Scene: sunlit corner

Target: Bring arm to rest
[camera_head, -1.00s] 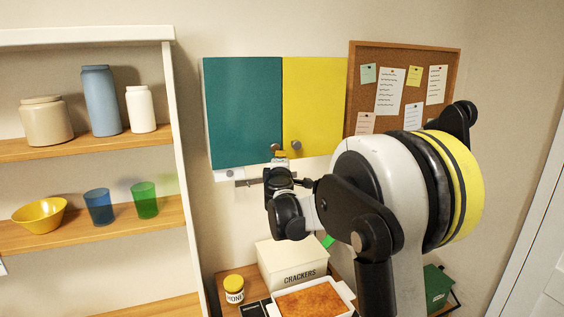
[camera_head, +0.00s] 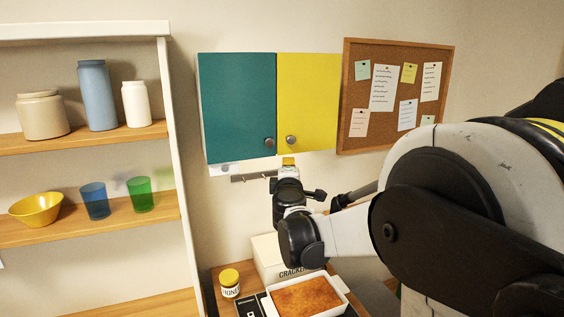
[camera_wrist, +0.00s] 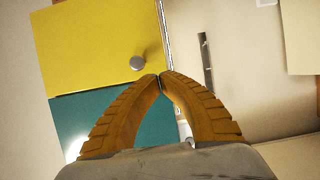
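My gripper (camera_wrist: 159,80) shows in the wrist view with its two orange-brown fingers meeting at the tips. Nothing shows between them. In the head view my gripper (camera_head: 288,162) is small and mostly hidden behind my wrist, just below the wall cabinet. The cabinet has a teal door (camera_head: 237,105) and a yellow door (camera_head: 307,100), both closed, each with a round knob. In the wrist view the yellow door (camera_wrist: 95,40) and its knob (camera_wrist: 137,63) lie beyond the fingers, with the teal door (camera_wrist: 75,118) below it.
A shelf unit (camera_head: 85,230) with jars, a bowl and cups stands at left. Below my arm are a honey jar (camera_head: 230,283), a crackers box (camera_head: 268,258) and a baking dish (camera_head: 306,296). A corkboard (camera_head: 388,135) hangs right of the cabinet. A hook rail (camera_head: 243,178) is under the cabinet.

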